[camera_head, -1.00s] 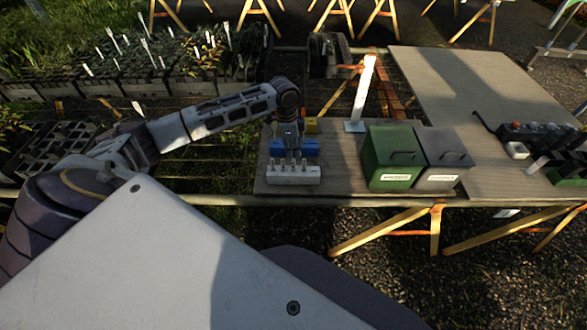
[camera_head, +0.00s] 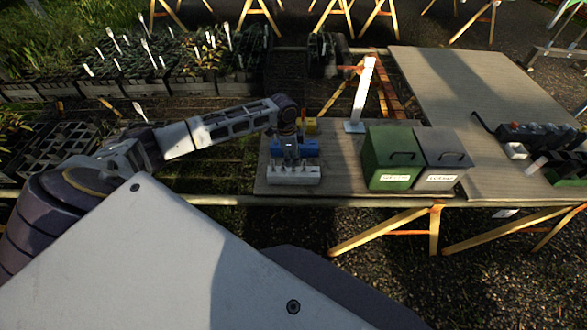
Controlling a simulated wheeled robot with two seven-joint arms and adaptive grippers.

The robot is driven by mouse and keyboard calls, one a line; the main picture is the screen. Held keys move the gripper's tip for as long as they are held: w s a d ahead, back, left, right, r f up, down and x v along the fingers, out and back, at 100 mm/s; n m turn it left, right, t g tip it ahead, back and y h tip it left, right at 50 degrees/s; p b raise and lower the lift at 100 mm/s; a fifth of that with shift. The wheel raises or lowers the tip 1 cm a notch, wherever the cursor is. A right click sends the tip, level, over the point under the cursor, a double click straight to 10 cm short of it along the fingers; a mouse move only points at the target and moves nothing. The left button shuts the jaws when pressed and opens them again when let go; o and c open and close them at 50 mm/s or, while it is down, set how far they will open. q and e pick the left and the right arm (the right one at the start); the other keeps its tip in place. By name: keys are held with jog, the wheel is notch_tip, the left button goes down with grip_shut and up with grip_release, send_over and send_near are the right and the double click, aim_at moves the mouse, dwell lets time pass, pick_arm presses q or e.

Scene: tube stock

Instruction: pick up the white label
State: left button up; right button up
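A low white block (camera_head: 293,175) with several small upright pieces in its top sits at the front left of the table. I cannot tell whether one of these pieces is the white label. My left gripper (camera_head: 290,156) points down just behind and over the white block, in front of a blue block (camera_head: 309,147). Its fingers are too small and dark to tell whether they are open or shut, or hold anything. My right gripper is not in view.
A yellow block (camera_head: 311,124) lies behind the blue one. A white upright post (camera_head: 363,95) stands behind a green bin (camera_head: 392,160) and a grey bin (camera_head: 442,160). The wooden tabletop (camera_head: 465,85) is clear at the back right. Plant trays fill the left.

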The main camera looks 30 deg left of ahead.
pick_arm(q)
jog(key=shift+d+f, duration=0.15)
jog(key=shift+f, duration=0.7)
grip_shut()
